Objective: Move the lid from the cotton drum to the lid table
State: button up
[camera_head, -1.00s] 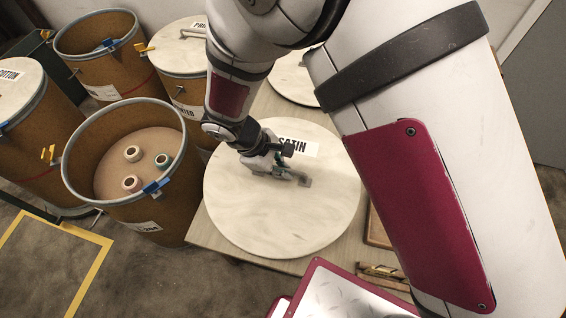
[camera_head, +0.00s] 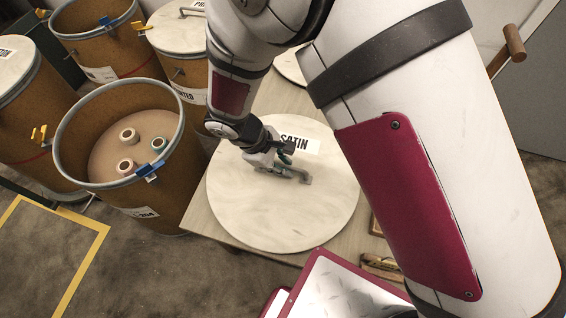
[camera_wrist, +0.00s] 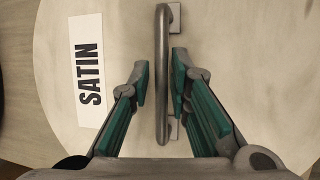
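The cotton drum (camera_head: 30,125) stands at the far left of the head view, partly cut off. Its pale round lid (camera_head: 12,68) is on top, with a label cut by the picture edge. A pale wooden table (camera_head: 200,215), seemingly the lid table, carries a round lid labelled SATIN (camera_head: 240,215). My gripper (camera_wrist: 160,85) is over that SATIN lid, its fingers on either side of the grey bar handle (camera_wrist: 161,50). Gaps show between fingers and handle in the wrist view, so it is open. In the head view my gripper (camera_head: 290,172) partly hides the handle.
An open drum (camera_head: 165,205) with several spools inside stands left of the table. Another open drum (camera_head: 135,55) and a lidded drum (camera_head: 190,75) stand behind. Another lid (camera_head: 290,68) lies farther back on the table. Yellow floor tape (camera_head: 85,275) marks the lower left.

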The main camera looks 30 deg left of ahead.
jog(key=shift+o, duration=0.3)
jog(key=v, duration=1.2)
jog(key=w+d+r+m+g, duration=0.1)
jog(key=w+d+r+m, duration=0.15)
jog(key=d+r, duration=0.5)
jog(key=w+d+r+m, duration=0.2)
jog(key=d+r+m, duration=0.25)
jog(key=d, duration=0.55)
jog(key=w+d+r+m+g, duration=0.1)
jog(key=w+d+r+m, duration=0.15)
jog(key=d+r, duration=0.5)
jog(key=s+d+r+m+g+y, duration=0.1)
jog(key=s+d+r+m, duration=0.15)
jog(key=d, duration=0.35)
jog(key=s+d+r+m, duration=0.2)
jog(key=s+d+m, duration=0.15)
jog(key=d, duration=0.25)
jog(key=s+d+f+m+y, duration=0.1)
jog(key=s+d+m+y, duration=0.3)
jog(key=s, duration=0.8)
notch_tip(320, 180, up, 23)
jog(key=d+t+h+p, duration=0.1)
jog(key=t+p, duration=0.3)
jog(key=p, duration=1.8)
jog(key=shift+r+m, duration=0.15)
jog(key=shift+m, duration=0.2)
